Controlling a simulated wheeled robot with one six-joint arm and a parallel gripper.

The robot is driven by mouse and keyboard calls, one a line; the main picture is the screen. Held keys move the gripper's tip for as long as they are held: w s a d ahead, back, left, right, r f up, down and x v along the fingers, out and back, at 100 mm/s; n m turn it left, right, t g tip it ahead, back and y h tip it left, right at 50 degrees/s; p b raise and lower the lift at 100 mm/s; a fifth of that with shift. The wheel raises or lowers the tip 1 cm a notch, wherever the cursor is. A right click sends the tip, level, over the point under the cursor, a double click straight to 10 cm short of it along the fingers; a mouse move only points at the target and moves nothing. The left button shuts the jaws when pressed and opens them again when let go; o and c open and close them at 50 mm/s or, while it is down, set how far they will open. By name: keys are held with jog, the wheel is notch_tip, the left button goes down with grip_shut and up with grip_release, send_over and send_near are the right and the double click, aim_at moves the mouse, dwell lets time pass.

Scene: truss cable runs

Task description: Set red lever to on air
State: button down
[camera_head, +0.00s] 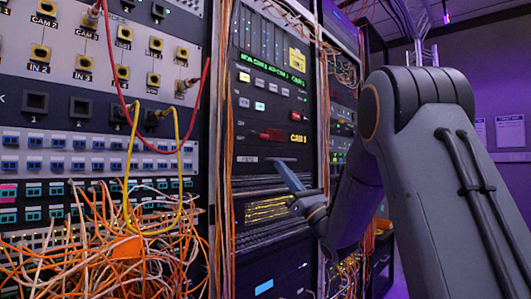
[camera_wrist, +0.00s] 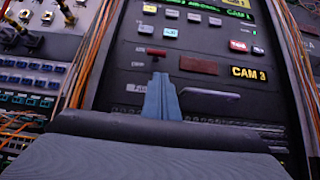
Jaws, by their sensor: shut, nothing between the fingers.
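The red lever (camera_wrist: 157,51) shows in the wrist view as a small red bar on a dark rack panel, left of a dark red plate (camera_wrist: 199,66) and the yellow CAM 3 label (camera_wrist: 248,74). In the head view the lever is too small to tell surely from the red plate (camera_head: 274,134). My gripper (camera_wrist: 158,77) is shut and empty. Its blue-grey fingertips appear just below the lever in the wrist view; contact cannot be told. In the head view my gripper (camera_head: 277,165) is in front of the rack, below the red plate. Any on air marking is not readable.
Lit buttons (camera_wrist: 196,17) sit above the lever, with a CAM 1 display at the top. Orange cables (camera_head: 226,150) hang along the rack's left edge. A patch panel (camera_head: 60,105) with red and yellow cables and a tangle of orange ones fills the left.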

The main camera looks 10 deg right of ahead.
aim_at(258, 134)
jog(key=shift+r, duration=0.1)
jog(key=x, duration=1)
